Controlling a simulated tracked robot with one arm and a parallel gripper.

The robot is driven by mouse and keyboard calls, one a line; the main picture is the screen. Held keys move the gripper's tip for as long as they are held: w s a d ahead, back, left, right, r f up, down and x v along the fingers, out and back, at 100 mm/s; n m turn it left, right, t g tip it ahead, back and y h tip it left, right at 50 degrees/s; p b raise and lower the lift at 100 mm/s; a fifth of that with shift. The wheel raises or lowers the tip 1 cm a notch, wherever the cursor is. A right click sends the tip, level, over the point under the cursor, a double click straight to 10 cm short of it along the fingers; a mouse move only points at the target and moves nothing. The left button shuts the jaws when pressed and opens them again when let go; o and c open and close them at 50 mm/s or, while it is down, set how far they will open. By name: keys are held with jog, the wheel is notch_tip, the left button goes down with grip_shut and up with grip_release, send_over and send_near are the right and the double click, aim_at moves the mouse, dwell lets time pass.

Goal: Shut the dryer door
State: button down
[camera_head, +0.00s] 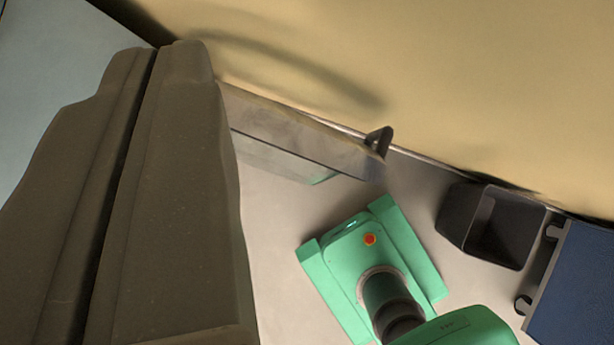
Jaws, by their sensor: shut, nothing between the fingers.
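My gripper (160,52) fills the left of the view, its two dark grey-brown fingers pressed together with only a thin dark seam between them. It holds nothing. Beyond the fingers to the right, a flat grey panel (300,138) runs along the foot of the yellow wall. A small black bracket-like piece (379,141) stands at its right end. The panel may be the dryer door, but I cannot tell for sure. Its left part is hidden behind my gripper. I cannot make out the dryer's body or whether the door stands open.
The yellow wall (430,65) fills the top. A black open bin (497,228) stands on the grey floor (275,215) near the wall. A dark blue object (585,285) is at the right edge. A pale blue-grey surface (50,55) lies at the upper left.

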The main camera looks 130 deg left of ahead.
notch_tip(320, 180, down, 11)
jog(key=w+d+m+g+h+p, duration=0.1)
jog(key=w+d+m+g+p, duration=0.1)
jog(key=m+g, duration=0.15)
jog(key=m+g+p, duration=0.1)
jog(key=m+g, duration=0.1)
jog(key=g, duration=0.1)
send_over(264, 123)
jog(key=s+d, duration=0.3)
notch_tip(264, 123, down, 7)
jog(key=x, duration=0.9)
jog(key=shift+f, duration=0.4)
jog(key=shift+s, duration=0.15)
